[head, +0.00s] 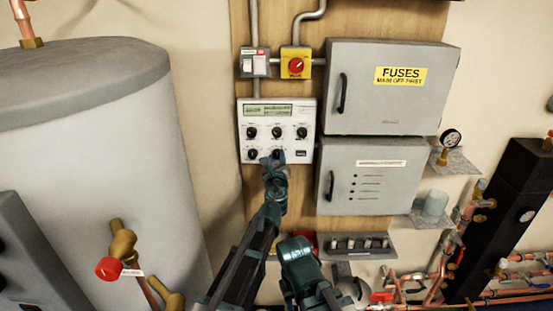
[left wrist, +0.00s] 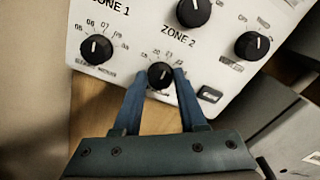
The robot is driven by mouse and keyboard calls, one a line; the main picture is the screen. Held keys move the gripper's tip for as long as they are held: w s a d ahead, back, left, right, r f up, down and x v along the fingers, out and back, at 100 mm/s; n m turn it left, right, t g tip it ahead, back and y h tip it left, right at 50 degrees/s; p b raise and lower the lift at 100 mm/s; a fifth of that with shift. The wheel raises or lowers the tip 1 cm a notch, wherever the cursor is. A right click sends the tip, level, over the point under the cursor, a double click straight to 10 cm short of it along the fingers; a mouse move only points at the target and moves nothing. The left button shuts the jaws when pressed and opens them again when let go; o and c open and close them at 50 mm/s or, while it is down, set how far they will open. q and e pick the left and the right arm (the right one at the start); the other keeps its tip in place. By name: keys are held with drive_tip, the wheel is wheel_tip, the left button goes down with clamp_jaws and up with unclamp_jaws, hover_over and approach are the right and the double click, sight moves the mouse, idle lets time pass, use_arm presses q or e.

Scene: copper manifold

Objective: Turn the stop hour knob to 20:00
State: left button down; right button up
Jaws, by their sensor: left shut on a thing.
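The controller panel (head: 243,145) is white, with a small display, two rows of black knobs and a dark button. My left gripper (head: 274,160) is at the bottom middle knob (head: 278,153). In the left wrist view its two blue fingers (left wrist: 159,82) are shut on either side of that black knob (left wrist: 160,74). The knob's white pointer line points roughly up in that view, toward small printed hour numbers, partly too small to read. The knob's own name label is hidden or unreadable, so I cannot confirm that it is the stop hour knob.
The bottom left knob (left wrist: 95,49) and the dark button (left wrist: 210,94) are close to my fingers. A red rotary switch (head: 296,65) is above the panel. The grey fuse box (head: 352,112) and a lower grey box (head: 345,205) stand right; a large tank (head: 90,140) stands left.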

use_arm(q)
drive_tip(key=shift+n, duration=0.3)
drive_tip(key=shift+a+n, duration=0.1)
drive_tip(key=shift+n, duration=2.5)
drive_tip(key=shift+c, duration=2.4)
unclamp_jaws()
drive_tip(key=shift+s, duration=0.15)
